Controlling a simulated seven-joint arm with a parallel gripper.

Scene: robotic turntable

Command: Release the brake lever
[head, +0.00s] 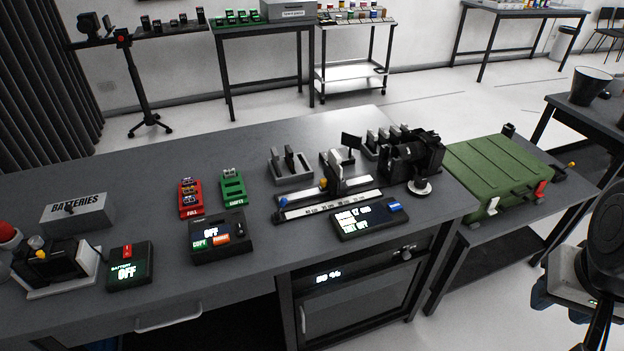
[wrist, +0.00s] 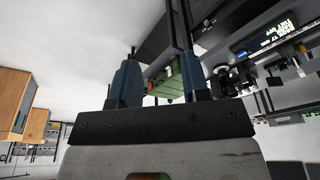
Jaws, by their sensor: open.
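A green ribbed case (head: 500,172) lies on a low side table at the right of the head view. A red lever (head: 540,190) and a white lever (head: 493,206) stick out at its near side; I cannot tell for sure which is the brake lever. In the wrist view the green case (wrist: 170,84) shows small between my fingers, with a red part (wrist: 150,88) at its left. My gripper (wrist: 159,62) is open, with nothing between its blue fingers. In the head view my gripper is at the lower right, partly cut off, apart from the case.
A black part with a yellow knob (head: 571,165) is beside the case's right end. The grey workbench (head: 130,185) to the left carries a slide device (head: 335,190), a display box (head: 370,222) and battery trays. A dark table with a black cup (head: 590,86) stands behind at right.

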